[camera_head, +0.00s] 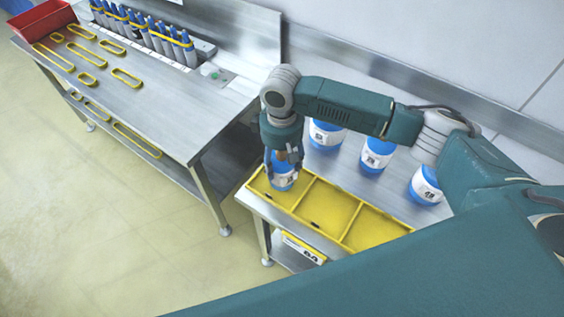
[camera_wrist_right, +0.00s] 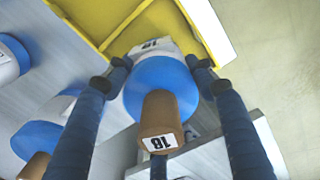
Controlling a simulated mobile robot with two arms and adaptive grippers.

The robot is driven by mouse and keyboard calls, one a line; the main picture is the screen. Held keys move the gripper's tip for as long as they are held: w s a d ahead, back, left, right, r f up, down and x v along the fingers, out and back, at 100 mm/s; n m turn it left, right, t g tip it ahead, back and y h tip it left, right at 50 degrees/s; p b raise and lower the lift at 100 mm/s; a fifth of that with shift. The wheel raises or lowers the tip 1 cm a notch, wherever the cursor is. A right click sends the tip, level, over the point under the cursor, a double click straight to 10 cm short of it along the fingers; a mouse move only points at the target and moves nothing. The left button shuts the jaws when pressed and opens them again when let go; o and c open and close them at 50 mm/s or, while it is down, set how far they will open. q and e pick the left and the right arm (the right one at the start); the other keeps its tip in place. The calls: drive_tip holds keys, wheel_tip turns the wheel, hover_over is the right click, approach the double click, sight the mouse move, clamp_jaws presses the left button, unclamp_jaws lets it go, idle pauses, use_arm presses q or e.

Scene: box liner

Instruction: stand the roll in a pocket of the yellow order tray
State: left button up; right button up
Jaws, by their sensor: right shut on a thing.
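The roll (camera_head: 284,184) is blue and white with a label. In the right wrist view the roll (camera_wrist_right: 158,88) has a blue top, a brown core end marked 18 and a white side. My right gripper (camera_head: 284,173) points down and is shut around it, one finger on each side. The yellow order tray (camera_head: 328,209) has three pockets in a row. The roll is upright at the left pocket; I cannot tell whether its base touches the pocket floor. The middle and right pockets are empty. My left gripper is not in view.
More blue-and-white rolls stand behind the tray, at the wall side (camera_head: 326,134), middle (camera_head: 375,156) and right (camera_head: 425,186). A steel bench (camera_head: 165,100) at the left holds yellow rings, several blue-capped bottles (camera_head: 150,35) and a red bin (camera_head: 40,19). A gap separates bench and tray table.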

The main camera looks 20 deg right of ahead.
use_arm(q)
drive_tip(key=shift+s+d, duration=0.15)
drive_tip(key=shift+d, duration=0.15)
use_arm(e)
drive_tip(key=shift+f, duration=0.35)
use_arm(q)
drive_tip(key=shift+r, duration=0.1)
use_arm(e)
drive_tip(key=o, duration=1.6)
drive_tip(key=shift+f, duration=0.15)
wheel_tip(320, 180, up, 11)
drive_tip(key=shift+f+b, duration=0.1)
drive_tip(key=shift+b, duration=1.1)
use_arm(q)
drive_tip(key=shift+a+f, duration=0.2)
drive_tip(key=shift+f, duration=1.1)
use_arm(e)
drive_tip(key=shift+r, duration=0.75)
